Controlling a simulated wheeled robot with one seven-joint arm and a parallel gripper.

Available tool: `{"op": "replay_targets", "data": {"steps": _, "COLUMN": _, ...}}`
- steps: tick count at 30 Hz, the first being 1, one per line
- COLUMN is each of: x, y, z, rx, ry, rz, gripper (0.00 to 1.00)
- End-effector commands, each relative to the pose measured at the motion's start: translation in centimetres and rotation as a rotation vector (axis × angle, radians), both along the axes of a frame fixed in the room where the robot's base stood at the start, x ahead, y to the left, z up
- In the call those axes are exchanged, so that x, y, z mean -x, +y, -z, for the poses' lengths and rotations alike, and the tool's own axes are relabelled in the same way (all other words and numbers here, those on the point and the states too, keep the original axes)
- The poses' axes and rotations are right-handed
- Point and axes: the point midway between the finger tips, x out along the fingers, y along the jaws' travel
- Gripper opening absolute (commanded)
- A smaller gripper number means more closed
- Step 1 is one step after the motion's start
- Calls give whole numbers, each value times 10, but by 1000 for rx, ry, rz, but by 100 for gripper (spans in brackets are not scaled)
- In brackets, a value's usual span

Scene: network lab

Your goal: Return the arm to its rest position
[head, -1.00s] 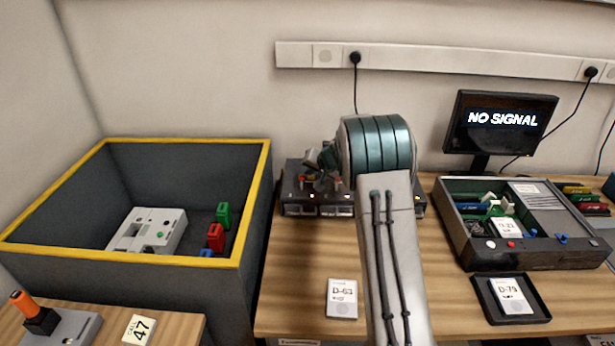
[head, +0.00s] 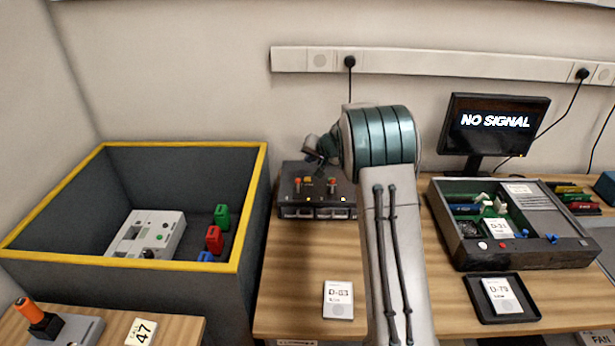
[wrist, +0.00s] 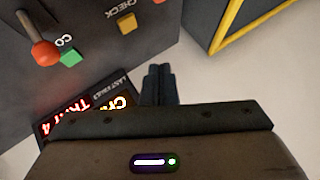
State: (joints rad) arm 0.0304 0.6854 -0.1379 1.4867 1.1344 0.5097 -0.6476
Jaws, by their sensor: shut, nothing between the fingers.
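My arm rises in front of the desk in the head view, with its teal-banded joint (head: 380,142) before the wall. My gripper (wrist: 160,72) is shut and empty, its two dark fingers together in the wrist view. In the head view only a dark part of the arm's end shows left of the joint, above the black control box (head: 305,190); the fingers are not clear there. The wrist view shows the box's red-knobbed lever (wrist: 45,52), green button (wrist: 71,57) and lit red display (wrist: 85,122) close to the fingers, which look apart from them.
A yellow-rimmed dark bin (head: 255,205) at left holds a white device (head: 150,235) and coloured blocks. An open equipment case (head: 525,255), a monitor (head: 492,125) and a black tray (head: 535,312) are at right. A white card (head: 338,300) lies on the desk in front.

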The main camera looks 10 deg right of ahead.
Motion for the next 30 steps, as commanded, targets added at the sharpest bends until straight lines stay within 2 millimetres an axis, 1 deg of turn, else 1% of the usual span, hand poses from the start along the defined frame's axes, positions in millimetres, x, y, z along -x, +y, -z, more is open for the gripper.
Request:
{"op": "replay_targets", "data": {"steps": 15, "x": 0, "y": -1, "z": 1, "rx": -1, "ry": 0, "rz": 1, "gripper": 0}}
{"op": "replay_targets", "data": {"steps": 19, "x": 7, "y": 2, "z": -6, "rx": 1, "ry": 4, "rz": -9, "gripper": 0}}
{"op": "replay_targets", "data": {"steps": 20, "x": 11, "y": 3, "z": -10, "rx": 0, "ry": 7, "rz": -12, "gripper": 0}}
{"op": "replay_targets", "data": {"steps": 23, "x": 30, "y": 9, "z": -26, "rx": 8, "ry": 23, "rz": -37, "gripper": 0}}
{"op": "replay_targets", "data": {"steps": 26, "x": 59, "y": 17, "z": -44, "rx": 17, "ry": 50, "rz": -68, "gripper": 0}}
{"op": "replay_targets", "data": {"steps": 30, "x": 103, "y": 27, "z": -65, "rx": 40, "ry": 91, "rz": -115, "gripper": 0}}
